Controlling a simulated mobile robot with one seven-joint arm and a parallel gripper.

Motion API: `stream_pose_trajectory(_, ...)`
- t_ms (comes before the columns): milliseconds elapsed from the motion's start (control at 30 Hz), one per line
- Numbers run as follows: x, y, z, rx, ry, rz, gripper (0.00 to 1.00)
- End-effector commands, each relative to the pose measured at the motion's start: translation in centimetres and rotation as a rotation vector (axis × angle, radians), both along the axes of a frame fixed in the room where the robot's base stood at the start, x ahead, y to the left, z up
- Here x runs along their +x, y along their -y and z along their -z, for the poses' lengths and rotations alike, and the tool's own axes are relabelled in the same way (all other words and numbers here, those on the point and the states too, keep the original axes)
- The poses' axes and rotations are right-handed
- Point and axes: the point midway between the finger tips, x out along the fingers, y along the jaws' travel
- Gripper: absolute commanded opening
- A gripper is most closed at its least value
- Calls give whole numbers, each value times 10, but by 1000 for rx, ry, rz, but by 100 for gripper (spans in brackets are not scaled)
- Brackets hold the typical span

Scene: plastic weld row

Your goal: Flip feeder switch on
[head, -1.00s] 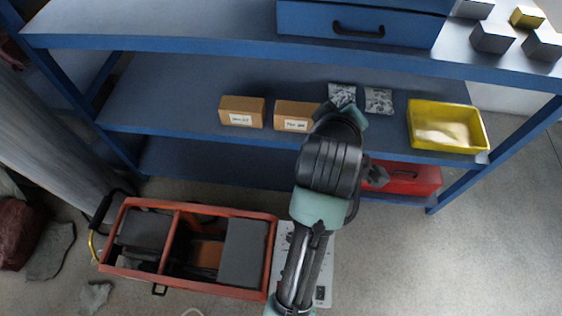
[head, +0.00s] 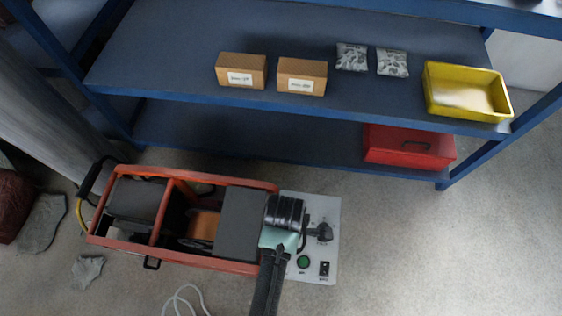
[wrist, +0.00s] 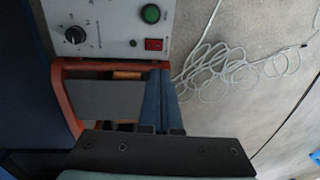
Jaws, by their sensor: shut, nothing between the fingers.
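The white control panel (head: 322,208) sits at the right end of the orange-framed feeder (head: 178,260). In the wrist view the panel (wrist: 112,40) carries a red rocker switch (wrist: 154,44), a green button (wrist: 151,14) and a black knob (wrist: 75,34). In the wrist view the fingertips (wrist: 160,72) appear just below the switch. I cannot tell whether they touch anything, or which way the switch is set.
A blue shelf (head: 190,45) stands behind, with cardboard boxes (head: 302,76), a yellow bin (head: 466,92) and, lower, a red case (head: 408,147). A white cable (wrist: 220,70) lies coiled on the floor. The floor right of the panel is clear.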

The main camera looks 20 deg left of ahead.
Motion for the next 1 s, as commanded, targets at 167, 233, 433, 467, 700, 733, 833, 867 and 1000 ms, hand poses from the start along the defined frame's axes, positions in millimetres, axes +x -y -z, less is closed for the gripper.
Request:
stream_pose_trajectory(167,0,0,6,0,1,2,0)
stream_pose_trajectory(233,-1,0,13,0,2,2,0)
stream_pose_trajectory(433,-6,2,53,1,0,3,0)
stream_pose_trajectory(467,-7,2,60,0,-1,3,0)
stream_pose_trajectory(700,-12,4,109,0,0,4,0)
stream_pose_trajectory(733,-12,4,114,0,2,4,0)
stream_pose_trajectory(833,-14,4,127,0,2,4,0)
stream_pose_trajectory(867,-14,4,130,0,3,3,0)
stream_pose_trajectory(1000,-15,5,138,0,3,3,0)
